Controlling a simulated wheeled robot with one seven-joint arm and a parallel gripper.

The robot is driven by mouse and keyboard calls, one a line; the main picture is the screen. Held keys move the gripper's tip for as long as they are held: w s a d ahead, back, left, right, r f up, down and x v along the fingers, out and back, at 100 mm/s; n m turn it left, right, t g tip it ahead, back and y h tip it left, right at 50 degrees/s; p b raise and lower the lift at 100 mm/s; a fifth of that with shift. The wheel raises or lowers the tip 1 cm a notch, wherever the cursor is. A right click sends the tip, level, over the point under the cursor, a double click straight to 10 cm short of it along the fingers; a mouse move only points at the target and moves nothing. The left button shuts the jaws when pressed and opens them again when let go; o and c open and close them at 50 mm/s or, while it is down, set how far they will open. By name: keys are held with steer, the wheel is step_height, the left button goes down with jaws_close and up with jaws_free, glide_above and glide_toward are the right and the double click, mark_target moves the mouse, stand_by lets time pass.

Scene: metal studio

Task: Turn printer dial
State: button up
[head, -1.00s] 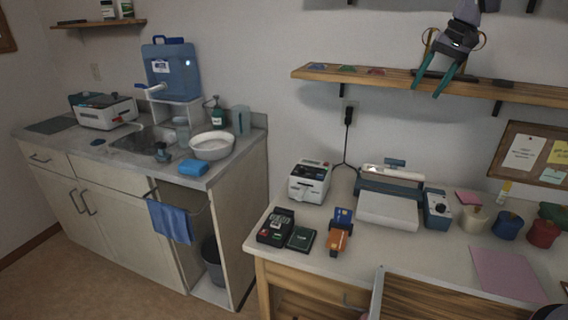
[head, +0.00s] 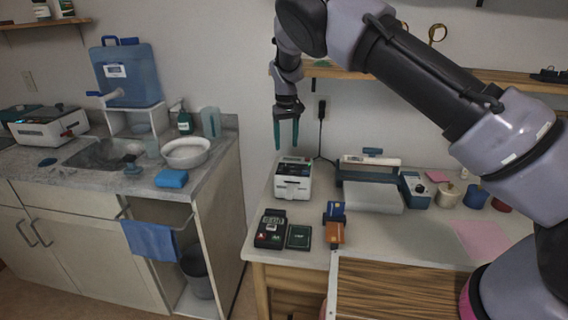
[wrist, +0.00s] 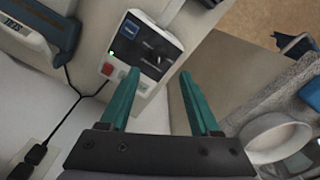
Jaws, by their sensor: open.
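The white printer (head: 293,184) stands at the left back of the desk, with a dark panel on its top. The printer also shows in the wrist view (wrist: 147,45), with a screen, a green light and a red button on its face. A dial is not clear on it. My gripper (head: 286,146) points down just above and behind the printer in the head view, open and empty. In the wrist view its two teal fingers (wrist: 159,74) are apart, and the printer shows beyond and between them. No contact is visible.
A blue-grey box with a round knob (head: 415,188) stands right of a flat grey-white machine (head: 372,194). A card terminal (head: 270,229) and an orange item (head: 334,233) lie in front. A wooden shelf (head: 350,74) runs above. A sink counter (head: 215,165) is left.

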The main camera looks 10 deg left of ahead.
mark_target(287, 166)
step_height(287, 166, down, 8)
steer(key=shift+f, duration=0.25)
jaws_close()
